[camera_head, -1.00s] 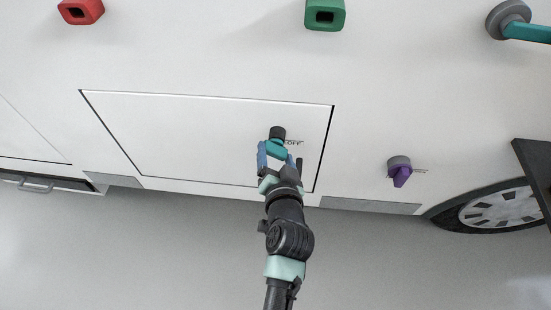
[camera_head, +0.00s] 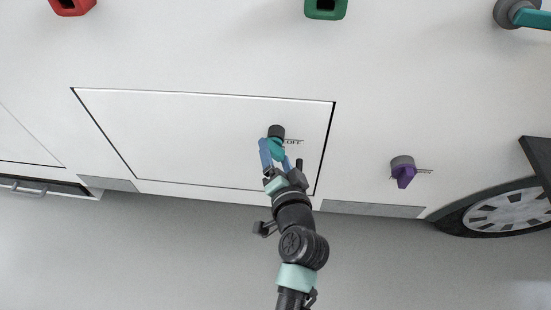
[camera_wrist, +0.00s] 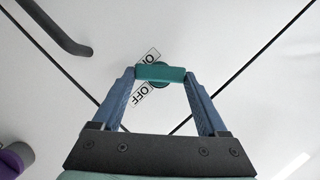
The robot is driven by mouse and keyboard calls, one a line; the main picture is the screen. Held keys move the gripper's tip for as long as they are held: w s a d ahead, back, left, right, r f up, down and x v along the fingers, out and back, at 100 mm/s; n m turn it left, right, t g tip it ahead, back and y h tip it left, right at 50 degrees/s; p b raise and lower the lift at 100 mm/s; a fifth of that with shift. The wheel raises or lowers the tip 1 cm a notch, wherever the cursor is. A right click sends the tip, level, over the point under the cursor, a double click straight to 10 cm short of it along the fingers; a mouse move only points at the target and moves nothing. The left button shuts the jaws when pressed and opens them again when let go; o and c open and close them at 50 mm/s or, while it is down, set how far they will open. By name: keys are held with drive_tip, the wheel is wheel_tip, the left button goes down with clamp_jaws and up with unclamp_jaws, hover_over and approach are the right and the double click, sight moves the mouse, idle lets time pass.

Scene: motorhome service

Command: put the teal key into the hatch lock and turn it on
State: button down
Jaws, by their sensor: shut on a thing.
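The teal key (camera_head: 276,150) is between the blue fingertips of my gripper (camera_head: 272,155), which is shut on its flat head. The key is at the dark round hatch lock (camera_head: 276,131), near the right side of the white hatch (camera_head: 200,135). In the wrist view the key (camera_wrist: 160,73) lies level across the lock, with its shaft hidden. An ON/OFF label (camera_wrist: 143,95) shows behind it, tilted, with ON above and OFF below. How deep the key sits in the lock cannot be seen.
A purple knob (camera_head: 404,177) on a grey base is right of the hatch. Red (camera_head: 72,5) and green (camera_head: 326,7) sockets and a teal lever (camera_head: 532,18) are higher on the wall. A wheel (camera_head: 497,211) is at right. The floor below is clear.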

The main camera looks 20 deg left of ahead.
drive_tip(key=shift+f+m+y+b, duration=0.25)
drive_tip(key=shift+m+y+b, duration=0.55)
drive_tip(key=shift+m+b, duration=0.6)
drive_tip(key=shift+r+m+b, duration=0.15)
drive_tip(key=shift+m+b, duration=0.15)
drive_tip(key=shift+b, duration=0.1)
unclamp_jaws()
drive_tip(key=shift+s+d, duration=0.35)
drive_tip(key=v, duration=1.2)
drive_tip(key=shift+f, duration=0.25)
drive_tip(key=shift+a+r, duration=0.1)
